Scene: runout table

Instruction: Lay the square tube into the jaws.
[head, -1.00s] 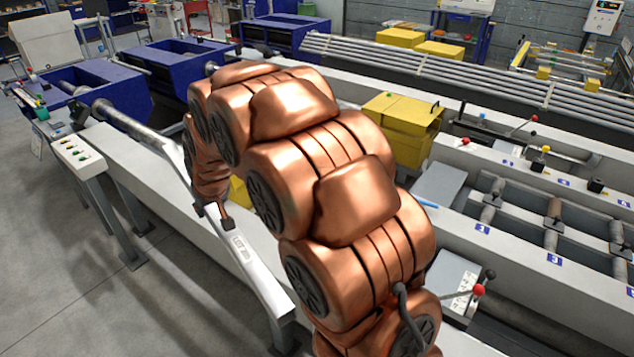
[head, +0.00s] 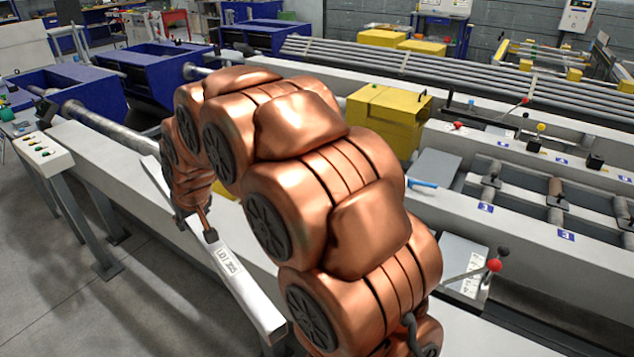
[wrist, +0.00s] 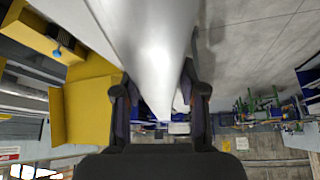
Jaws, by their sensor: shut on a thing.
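The square tube (head: 241,278) is a long pale silver bar with a white lot label. In the head view it slants from upper left to lower right, above the floor beside a pale beam. My gripper (head: 207,222) is shut on it near the label, and my copper arm hides part of what lies behind. In the wrist view the tube (wrist: 158,55) runs between the two dark fingers of my gripper (wrist: 162,100). I cannot tell for certain which part of the machinery is the jaws.
A yellow block (head: 388,118) stands on the line behind my arm. Blue open-topped machines (head: 160,72) stand at the back left. A button box on legs (head: 42,155) is at the left. Red-knobbed levers (head: 494,265) stick up at the right. Open floor lies at lower left.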

